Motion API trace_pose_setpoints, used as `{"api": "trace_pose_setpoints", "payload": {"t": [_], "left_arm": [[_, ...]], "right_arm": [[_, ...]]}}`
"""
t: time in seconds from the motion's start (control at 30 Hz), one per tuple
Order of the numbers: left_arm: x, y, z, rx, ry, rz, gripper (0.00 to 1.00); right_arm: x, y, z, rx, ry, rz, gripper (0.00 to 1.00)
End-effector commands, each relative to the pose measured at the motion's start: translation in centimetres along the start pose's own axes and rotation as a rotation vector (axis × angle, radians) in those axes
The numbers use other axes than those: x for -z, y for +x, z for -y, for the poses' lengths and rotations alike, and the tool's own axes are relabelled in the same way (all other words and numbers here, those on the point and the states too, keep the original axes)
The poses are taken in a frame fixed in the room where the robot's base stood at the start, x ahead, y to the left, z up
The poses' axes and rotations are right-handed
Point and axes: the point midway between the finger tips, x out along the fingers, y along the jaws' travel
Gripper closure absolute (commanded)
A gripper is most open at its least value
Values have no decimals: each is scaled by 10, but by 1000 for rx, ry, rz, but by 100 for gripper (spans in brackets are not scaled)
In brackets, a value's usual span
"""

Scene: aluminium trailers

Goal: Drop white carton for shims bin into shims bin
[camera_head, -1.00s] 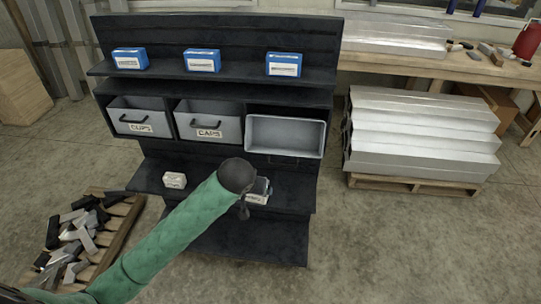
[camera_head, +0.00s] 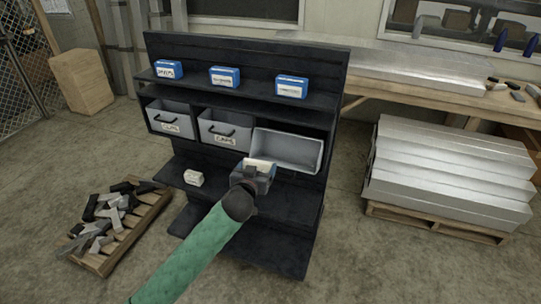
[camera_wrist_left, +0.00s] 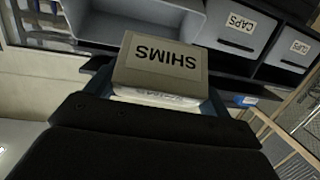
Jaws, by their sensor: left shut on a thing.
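My left gripper (camera_head: 256,178) is shut on a white carton (camera_head: 260,164), just in front of and below the open grey bin. In the left wrist view the carton (camera_wrist_left: 160,68) shows the word SHIMS upside down, between the fingers. The open grey bin (camera_head: 288,150) is the right one in the rack's row, tipped forward and looking empty; its front label does not show. I take it for the shims bin. Its inside also shows in the left wrist view (camera_wrist_left: 95,22). My right gripper is not in view.
The bins marked CLIPS (camera_head: 170,122) and CAPS (camera_head: 222,135) sit left of the open bin. Several blue boxes (camera_head: 224,77) stand on the shelf above. Another white carton (camera_head: 194,178) sits on the lower shelf (camera_head: 225,196). A pallet of scraps (camera_head: 120,235) lies at left.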

Motion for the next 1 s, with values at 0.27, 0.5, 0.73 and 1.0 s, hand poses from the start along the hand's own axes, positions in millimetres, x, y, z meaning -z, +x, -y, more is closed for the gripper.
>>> {"api": "trace_pose_setpoints", "payload": {"t": [0.27,0.5,0.73,1.0], "left_arm": [[28,12,-37,-94,7,-152,43],[29,13,-40,-102,6,-163,43],[28,12,-40,-102,5,-162,43],[22,23,-41,-102,9,-162,43]], "right_arm": [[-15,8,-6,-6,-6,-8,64],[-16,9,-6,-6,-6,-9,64],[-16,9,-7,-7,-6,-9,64],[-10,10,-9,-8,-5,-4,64]]}}
